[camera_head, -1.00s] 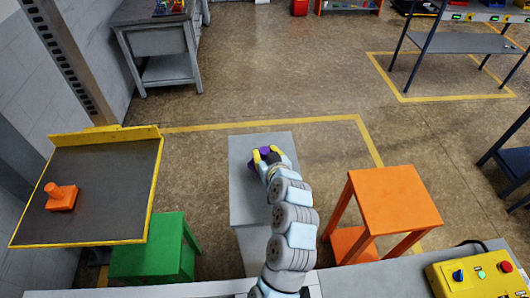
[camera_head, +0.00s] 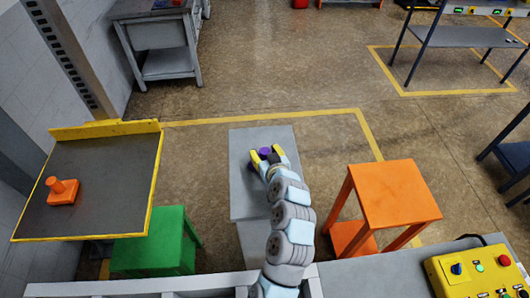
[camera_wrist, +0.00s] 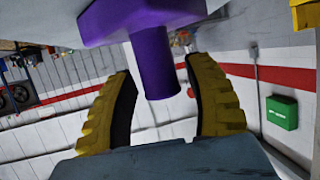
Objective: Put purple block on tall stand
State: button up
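The purple block (camera_head: 265,152) is at the grey stand (camera_head: 240,180) in the middle of the head view, near the stand's centre. In the wrist view the block shows a wide base and a round knob (camera_wrist: 156,64), with its base against a grey surface. My gripper (camera_head: 266,155) reaches over the stand. In the wrist view its yellow fingers (camera_wrist: 162,100) are spread on both sides of the knob, with a gap on each side. The gripper hides part of the block in the head view.
An orange stool (camera_head: 394,194) stands right of the grey stand, and a green stool (camera_head: 152,243) left. A yellow-edged table (camera_head: 105,180) holds an orange knobbed block (camera_head: 62,191). A yellow control box (camera_head: 478,275) is front right. The floor behind the stand is clear.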

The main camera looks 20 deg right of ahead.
jog(key=shift+r, duration=0.15)
jog(key=d+b+v, duration=0.1)
jog(key=b+v, duration=0.1)
jog(key=v, duration=1)
jog(key=shift+a, duration=0.45)
